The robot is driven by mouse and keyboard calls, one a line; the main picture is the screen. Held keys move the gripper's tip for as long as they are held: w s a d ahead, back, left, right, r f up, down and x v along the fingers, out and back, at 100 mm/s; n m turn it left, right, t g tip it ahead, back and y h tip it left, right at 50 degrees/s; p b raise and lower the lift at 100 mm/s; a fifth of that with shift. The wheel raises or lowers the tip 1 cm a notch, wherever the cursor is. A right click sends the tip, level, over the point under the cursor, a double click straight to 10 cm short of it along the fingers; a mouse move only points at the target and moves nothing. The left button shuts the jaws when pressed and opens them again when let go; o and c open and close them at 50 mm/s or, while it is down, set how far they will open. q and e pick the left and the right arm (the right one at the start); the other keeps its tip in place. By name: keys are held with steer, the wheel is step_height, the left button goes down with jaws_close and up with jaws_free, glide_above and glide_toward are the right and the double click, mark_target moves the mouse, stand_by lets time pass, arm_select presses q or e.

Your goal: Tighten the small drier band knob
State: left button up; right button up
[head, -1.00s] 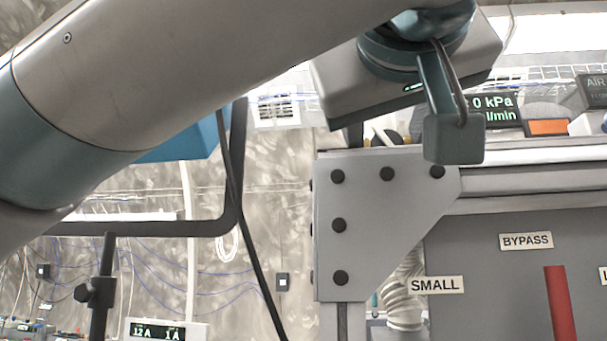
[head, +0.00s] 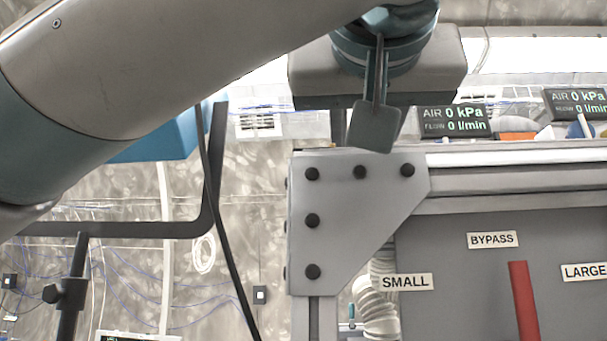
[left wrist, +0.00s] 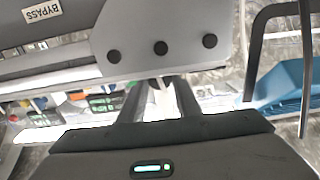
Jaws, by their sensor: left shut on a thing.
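My left gripper (left wrist: 159,88) is at the top of the grey corner plate (head: 340,230) in the head view, its wrist (head: 375,70) above the plate. In the left wrist view its two fingers reach up behind the edge of the plate. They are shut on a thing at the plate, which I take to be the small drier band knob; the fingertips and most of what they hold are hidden. The SMALL label (head: 404,282) is right of the plate, with a pale ribbed hose (head: 377,308) beside and below it. My right gripper is not in view.
Black bolts stud the plate. A BYPASS label (head: 493,240), a LARGE label (head: 585,271) and a red bar (head: 523,300) are to the right. Air displays (head: 455,121) stand behind the frame rail. A black bent tube (head: 214,160) and a blue box (head: 165,140) are at left.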

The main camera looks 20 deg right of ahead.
arm_select(q)
steer(key=o, duration=1.1)
steer(key=shift+c, duration=0.2)
steer(key=shift+s+a+f, duration=0.1)
steer(key=shift+s+a, duration=0.15)
steer(key=shift+s, duration=0.2)
steer(key=b+v, duration=0.5)
steer(key=v, duration=1.1)
steer(key=shift+a+b, duration=0.2)
steer(key=shift+b, duration=0.1)
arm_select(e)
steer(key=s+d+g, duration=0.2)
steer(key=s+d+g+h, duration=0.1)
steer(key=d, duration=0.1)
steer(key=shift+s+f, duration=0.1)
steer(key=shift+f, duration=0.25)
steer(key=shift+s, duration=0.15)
